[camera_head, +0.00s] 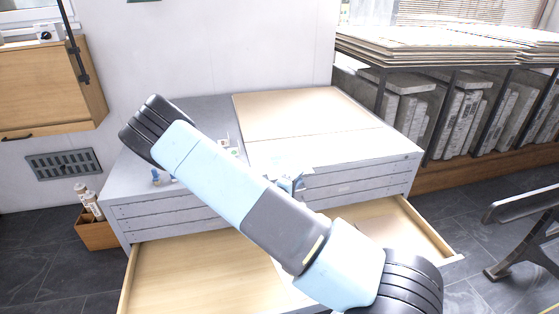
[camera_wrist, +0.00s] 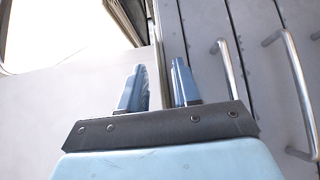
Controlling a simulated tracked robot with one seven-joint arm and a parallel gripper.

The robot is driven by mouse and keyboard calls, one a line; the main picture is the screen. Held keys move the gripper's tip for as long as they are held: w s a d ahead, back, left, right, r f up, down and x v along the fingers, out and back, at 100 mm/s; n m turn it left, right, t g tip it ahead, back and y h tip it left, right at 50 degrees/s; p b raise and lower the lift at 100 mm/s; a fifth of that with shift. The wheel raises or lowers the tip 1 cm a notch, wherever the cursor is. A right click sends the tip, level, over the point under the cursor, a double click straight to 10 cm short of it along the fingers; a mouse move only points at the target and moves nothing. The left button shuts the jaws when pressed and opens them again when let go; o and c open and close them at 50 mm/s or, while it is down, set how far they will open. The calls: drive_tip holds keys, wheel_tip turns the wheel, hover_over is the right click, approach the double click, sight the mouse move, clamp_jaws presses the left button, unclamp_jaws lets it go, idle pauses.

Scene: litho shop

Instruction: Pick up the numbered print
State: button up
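No number can be read on any sheet, so I cannot tell which one is the numbered print. A white patch (camera_head: 284,287) shows in the open drawer (camera_head: 200,275) in the head view, mostly hidden behind my arm. In the wrist view a bright, washed-out pale surface (camera_wrist: 60,35) lies at the upper left. My gripper (camera_wrist: 160,80) has its two blue fingers apart with nothing between them. It is over the front edge of the grey cabinet (camera_head: 175,210), and its blue fingers show partly past my arm in the head view (camera_head: 291,183).
Large tan boards (camera_head: 300,115) lie on the cabinet top, with small items (camera_head: 228,146) beside them. Drawer handles (camera_wrist: 295,75) stick out in the wrist view. A rack (camera_head: 450,75) stands at the right, a bench (camera_head: 525,225) before it. A wooden box with bottles (camera_head: 95,235) stands left.

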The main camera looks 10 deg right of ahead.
drive_tip(key=shift+x, duration=0.9)
clamp_jaws()
